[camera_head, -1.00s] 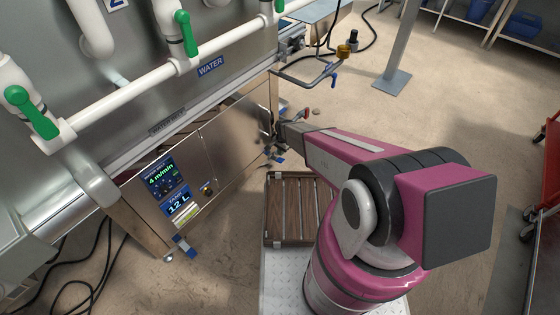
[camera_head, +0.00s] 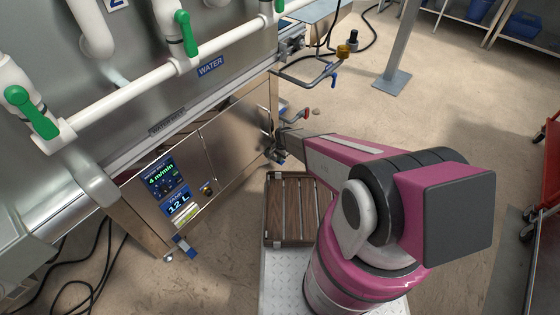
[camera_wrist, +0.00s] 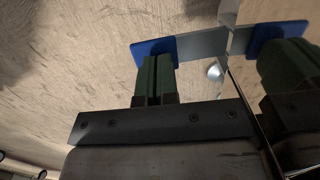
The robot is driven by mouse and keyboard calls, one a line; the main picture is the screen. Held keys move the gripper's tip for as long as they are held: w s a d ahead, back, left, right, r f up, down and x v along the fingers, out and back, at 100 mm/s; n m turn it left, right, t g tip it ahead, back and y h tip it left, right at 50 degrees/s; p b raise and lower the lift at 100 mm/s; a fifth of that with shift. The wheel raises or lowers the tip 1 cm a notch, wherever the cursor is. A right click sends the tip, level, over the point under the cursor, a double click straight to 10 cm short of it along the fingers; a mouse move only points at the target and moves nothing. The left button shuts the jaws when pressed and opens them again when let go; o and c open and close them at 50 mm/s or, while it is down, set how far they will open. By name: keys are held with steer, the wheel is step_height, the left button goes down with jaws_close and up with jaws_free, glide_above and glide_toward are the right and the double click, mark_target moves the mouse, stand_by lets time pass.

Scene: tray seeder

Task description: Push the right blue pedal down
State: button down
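The right blue pedal (camera_wrist: 153,47) is in the wrist view, a flat blue plate on a metal lever (camera_wrist: 203,44) that runs to the steel panel. My gripper (camera_wrist: 156,60) is shut, its two dark green fingers side by side with nothing between them. The fingertips overlap the pedal's near edge in the picture; I cannot tell whether they press on it. In the head view my gripper (camera_head: 279,148) is low beside the panel's right end and largely hides this pedal. The left blue pedal (camera_head: 186,247) stands out near the floor at the panel's left end.
The steel machine panel (camera_head: 232,140) stands close beside my gripper and mirrors the pedal and fingers in the wrist view. A red-handled valve (camera_head: 306,114) is just behind my gripper.

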step_height(320, 180, down, 2)
steer(key=shift+f, duration=0.1)
steer(key=shift+r, duration=0.25)
steer(key=shift+w+d+r, duration=0.25)
steer(key=shift+w+d, duration=0.2)
steer(key=shift+w, duration=0.15)
steer(key=shift+w+d+r, duration=0.25)
steer(key=shift+w+d, duration=0.2)
steer(key=shift+w, duration=0.15)
step_height(320, 180, up, 11)
steer(key=shift+w+d, duration=0.35)
steer(key=shift+w, duration=0.05)
steer(key=shift+d+f, duration=0.1)
steer(key=shift+f, duration=0.05)
